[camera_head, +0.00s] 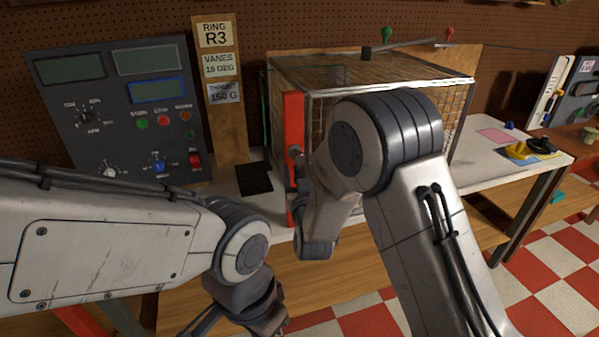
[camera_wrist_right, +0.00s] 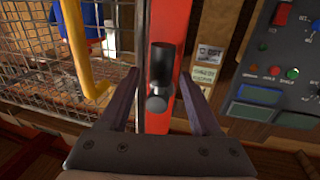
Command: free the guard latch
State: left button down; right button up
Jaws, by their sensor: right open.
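The guard latch (camera_wrist_right: 161,66) is a dark block with a rounded grey knob on a red upright post (camera_wrist_right: 158,20). In the right wrist view it lies between the fingers of my right gripper (camera_wrist_right: 159,78). The fingers are spread wide, with gaps on both sides; no contact shows. In the head view the red post (camera_head: 293,115) stands at the front left corner of the wire-mesh guard (camera_head: 393,88). My right arm hides part of the guard. My left gripper (camera_head: 266,318) hangs low at the bottom edge, partly cut off; its opening is unclear.
A control console (camera_head: 110,110) stands left of the guard, beside a wooden board with paper labels (camera_head: 216,65). A dark pad (camera_head: 254,178) lies before the board. Yellow and black items (camera_head: 522,150) lie at the bench's right end. A yellow bar (camera_wrist_right: 82,50) shows near the mesh.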

grip_shut()
dwell(1.3)
